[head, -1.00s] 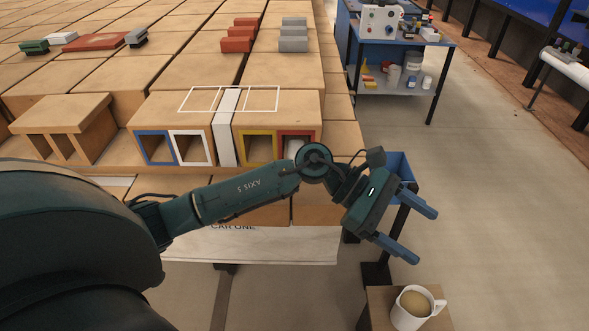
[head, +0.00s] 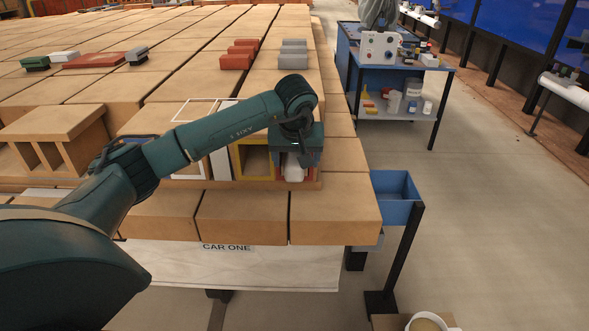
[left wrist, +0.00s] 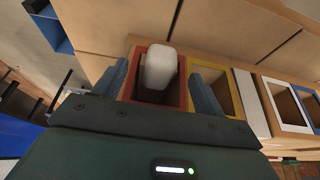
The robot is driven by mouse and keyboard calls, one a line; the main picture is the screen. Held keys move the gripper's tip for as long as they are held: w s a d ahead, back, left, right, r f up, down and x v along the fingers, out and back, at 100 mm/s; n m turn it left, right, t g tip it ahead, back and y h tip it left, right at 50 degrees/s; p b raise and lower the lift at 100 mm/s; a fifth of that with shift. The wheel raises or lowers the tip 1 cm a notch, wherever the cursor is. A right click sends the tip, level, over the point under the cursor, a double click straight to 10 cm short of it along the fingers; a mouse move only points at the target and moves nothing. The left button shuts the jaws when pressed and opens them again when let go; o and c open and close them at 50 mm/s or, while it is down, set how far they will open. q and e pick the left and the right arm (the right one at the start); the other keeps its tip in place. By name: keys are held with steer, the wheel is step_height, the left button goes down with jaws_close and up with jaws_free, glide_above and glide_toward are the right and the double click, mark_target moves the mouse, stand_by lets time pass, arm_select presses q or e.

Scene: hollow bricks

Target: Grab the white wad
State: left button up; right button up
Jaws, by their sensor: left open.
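The white wad (head: 293,173) shows below my left gripper (head: 296,160) in the head view, at the red-framed opening (head: 311,174) of the hollow brick. In the left wrist view the wad (left wrist: 160,66) is a rounded white lump at the mouth of the red-framed opening (left wrist: 183,92). My left gripper (left wrist: 160,72) is open, with one blue finger on each side of the wad. I see a gap between each finger and the wad. The gripper body hides much of the red frame in the head view. My right gripper is not in view.
The yellow-framed opening (head: 257,160) is right beside the red one, with a white divider (head: 220,165) further left. Bricks fill the stack behind. A blue bin (head: 397,190) stands right of the stack, and a mug (head: 428,322) is at the bottom. Open floor lies to the right.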

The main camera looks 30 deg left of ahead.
mark_target(294, 167)
arm_select(q)
steer(key=shift+a+b+x, duration=0.15)
steer(key=shift+b+x, duration=0.05)
steer(key=shift+x, duration=1.3)
steer(key=shift+a+b+x, duration=0.15)
steer(key=shift+x, duration=1.4)
steer(key=shift+r, duration=0.1)
steer(key=shift+c, duration=0.3)
steer(key=c, duration=1)
steer(key=shift+r, duration=0.15)
